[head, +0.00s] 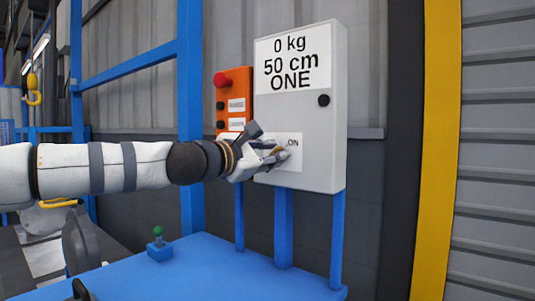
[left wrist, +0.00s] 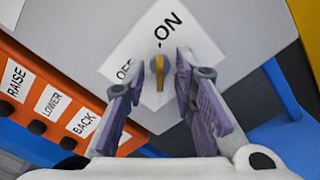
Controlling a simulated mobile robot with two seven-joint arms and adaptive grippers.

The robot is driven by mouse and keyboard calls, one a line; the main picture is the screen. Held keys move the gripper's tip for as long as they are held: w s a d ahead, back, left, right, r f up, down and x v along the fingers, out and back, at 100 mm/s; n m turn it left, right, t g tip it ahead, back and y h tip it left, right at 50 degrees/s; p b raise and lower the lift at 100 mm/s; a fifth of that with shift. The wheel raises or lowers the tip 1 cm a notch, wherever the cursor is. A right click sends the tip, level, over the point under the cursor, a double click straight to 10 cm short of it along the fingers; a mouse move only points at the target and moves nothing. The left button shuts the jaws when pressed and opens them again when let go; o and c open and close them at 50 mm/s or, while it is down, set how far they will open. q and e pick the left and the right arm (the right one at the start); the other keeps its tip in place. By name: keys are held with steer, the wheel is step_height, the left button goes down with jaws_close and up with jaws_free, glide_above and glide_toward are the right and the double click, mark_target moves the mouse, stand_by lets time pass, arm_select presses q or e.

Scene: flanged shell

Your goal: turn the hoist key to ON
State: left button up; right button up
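The hoist key (left wrist: 159,74) is a small yellow key on a white label (left wrist: 205,48) marked OFF and ON. In the left wrist view the ON mark is above right of the key and the partly hidden OFF is to its left. The key's bar looks upright in that view, not clearly lined up with either mark. My left gripper (left wrist: 157,88) is open, with one finger on each side of the key and gaps visible between. In the head view my left gripper (head: 268,158) is at the grey box (head: 325,130) and covers part of the label. My right gripper is not in view.
An orange button panel (head: 237,83) with a red knob stands left of the box, close to my left gripper; its RAISE, LOWER and BACK labels show in the left wrist view. A blue table (head: 225,270) with a small green-topped lever (head: 158,235) lies below. Blue posts stand behind.

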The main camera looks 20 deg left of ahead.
arm_select(q)
steer(key=v, duration=1.2)
